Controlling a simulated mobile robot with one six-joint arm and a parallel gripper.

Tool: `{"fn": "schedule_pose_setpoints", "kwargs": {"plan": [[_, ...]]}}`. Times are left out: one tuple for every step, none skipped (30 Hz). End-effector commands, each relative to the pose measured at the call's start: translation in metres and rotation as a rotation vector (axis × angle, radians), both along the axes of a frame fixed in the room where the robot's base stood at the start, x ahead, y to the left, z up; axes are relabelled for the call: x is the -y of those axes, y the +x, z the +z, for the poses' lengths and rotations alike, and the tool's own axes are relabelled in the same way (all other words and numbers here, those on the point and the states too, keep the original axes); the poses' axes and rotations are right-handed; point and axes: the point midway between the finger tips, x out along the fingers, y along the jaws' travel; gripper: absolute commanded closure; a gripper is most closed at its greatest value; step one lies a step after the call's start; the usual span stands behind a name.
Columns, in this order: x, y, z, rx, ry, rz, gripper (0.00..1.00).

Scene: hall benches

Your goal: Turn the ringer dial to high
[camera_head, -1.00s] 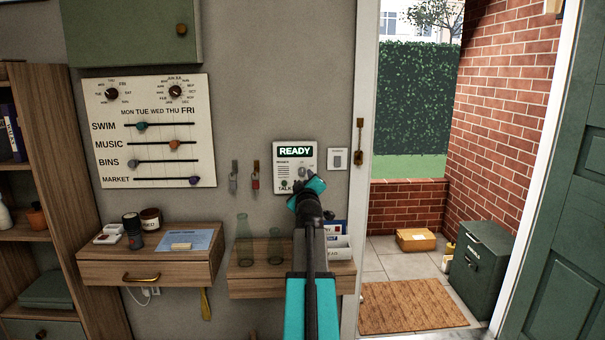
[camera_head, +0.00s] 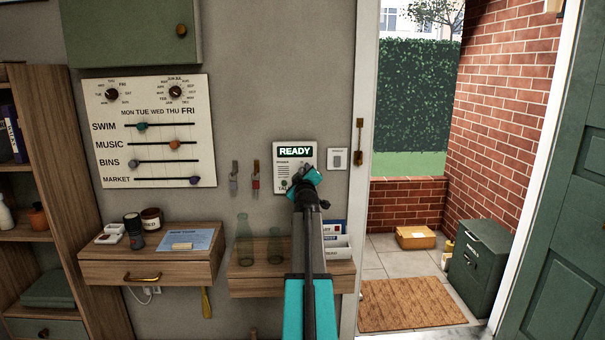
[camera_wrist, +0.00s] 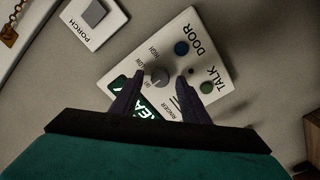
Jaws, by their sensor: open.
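The ringer dial is a grey round knob (camera_wrist: 158,76) on the white intercom panel (camera_wrist: 218,64), with the words OFF, LOW and HIGH around it in the wrist view. The panel also shows in the head view (camera_head: 281,162) on the wall, with a lit READY display (camera_head: 295,151). My gripper (camera_wrist: 160,84) is open and empty, its two dark fingers pointing at the panel. The dial shows between the fingers, nearer the left one; I cannot tell whether either touches it. In the head view my gripper (camera_head: 300,182) covers the dial.
The panel also carries a blue DOOR button (camera_wrist: 181,48) and a green TALK button (camera_wrist: 207,87). A PORCH switch (camera_wrist: 92,16) is beside the panel. Below, a wooden shelf (camera_head: 262,285) holds glass bottles and a letter rack. The open doorway is to the right.

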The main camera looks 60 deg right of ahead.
Motion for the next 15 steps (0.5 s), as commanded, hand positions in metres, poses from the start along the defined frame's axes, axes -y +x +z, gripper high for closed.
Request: {"fn": "schedule_pose_setpoints", "kwargs": {"plan": [[0.003, 0.0022, 0.0004, 0.0, 0.0, 0.0, 0.59], [0.0038, 0.0028, 0.0004, 0.0, 0.0, 0.0, 0.59], [0.0047, 0.0034, 0.0002, 0.0, 0.0, 0.0, 0.59], [0.005, 0.0038, 0.0001, 0.0, 0.0, 0.0, 0.59], [0.0054, 0.004, 0.0001, 0.0, 0.0, 0.0, 0.59], [0.0057, 0.0042, 0.0001, 0.0, 0.0, 0.0, 0.59], [0.0058, 0.0043, -0.0001, 0.0, 0.0, 0.0, 0.59], [0.0059, 0.0043, -0.0001, 0.0, 0.0, 0.0, 0.59], [0.0059, 0.0042, -0.0001, 0.0, 0.0, 0.0, 0.59], [0.0059, 0.0042, -0.0001, 0.0, 0.0, 0.0, 0.59], [0.0058, 0.0041, -0.0001, 0.0, 0.0, 0.0, 0.59], [0.0057, 0.0041, -0.0001, 0.0, 0.0, 0.0, 0.59], [0.0057, 0.0041, -0.0001, 0.0, 0.0, 0.0, 0.59], [0.0058, 0.004, -0.0001, 0.0, 0.0, 0.0, 0.59], [0.0058, 0.004, -0.0001, 0.0, 0.0, 0.0, 0.62]]}}
